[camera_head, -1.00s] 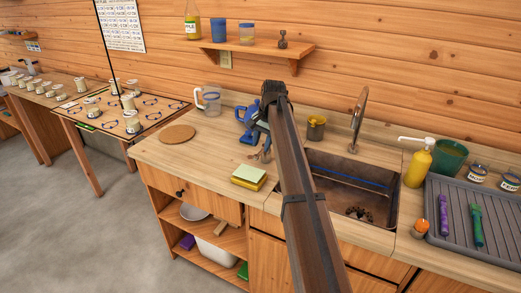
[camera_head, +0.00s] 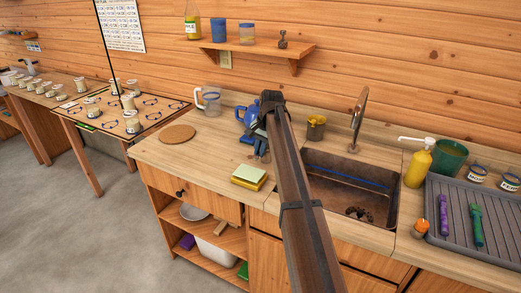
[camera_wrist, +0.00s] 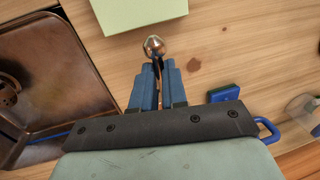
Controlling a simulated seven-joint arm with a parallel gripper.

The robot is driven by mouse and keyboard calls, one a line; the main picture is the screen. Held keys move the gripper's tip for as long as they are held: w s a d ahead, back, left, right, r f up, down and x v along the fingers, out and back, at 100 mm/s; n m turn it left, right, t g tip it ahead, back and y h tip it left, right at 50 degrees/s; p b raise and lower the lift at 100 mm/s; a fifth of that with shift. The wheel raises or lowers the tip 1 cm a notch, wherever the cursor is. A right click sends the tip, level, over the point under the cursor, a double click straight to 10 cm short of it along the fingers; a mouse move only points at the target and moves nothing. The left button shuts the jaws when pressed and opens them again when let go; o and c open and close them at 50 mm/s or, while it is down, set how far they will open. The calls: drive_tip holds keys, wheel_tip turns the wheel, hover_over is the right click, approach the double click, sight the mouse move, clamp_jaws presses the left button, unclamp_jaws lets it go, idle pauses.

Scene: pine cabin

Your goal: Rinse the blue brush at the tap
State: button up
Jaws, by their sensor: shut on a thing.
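My gripper (camera_head: 262,148) is low over the counter, left of the sink. In the wrist view its blue fingers (camera_wrist: 158,88) are shut on a slim metal thing (camera_wrist: 154,47) with a shiny rounded end. No blue brush can be clearly made out; a thin blue line (camera_head: 345,177) runs across the sink, and I cannot tell what it is. The tap (camera_head: 358,118) stands upright behind the sink (camera_head: 385,205).
A green and yellow sponge (camera_head: 249,178) lies in front. A purple brush (camera_head: 442,214) and a green brush (camera_head: 476,225) lie on the grey rack (camera_head: 500,225).

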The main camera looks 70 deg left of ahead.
clamp_jaws()
drive_tip(key=shift+s, duration=0.1)
drive_tip(key=shift+s+a+m, duration=0.2)
drive_tip(key=shift+a+m, duration=0.05)
drive_tip(key=shift+m, duration=0.35)
drive_tip(key=shift+s+a+m, duration=0.2)
drive_tip(key=shift+m, duration=0.4)
drive_tip(key=shift+s+a+m+t+y, duration=0.25)
drive_tip(key=shift+a+m, duration=0.2)
drive_tip(key=shift+m, duration=0.5)
drive_tip(key=shift+s+a+m+t+y, duration=0.15)
drive_tip(key=shift+a+m+t, duration=0.25)
drive_tip(key=shift+m, duration=0.55)
drive_tip(key=o, duration=0.6)
unclamp_jaws()
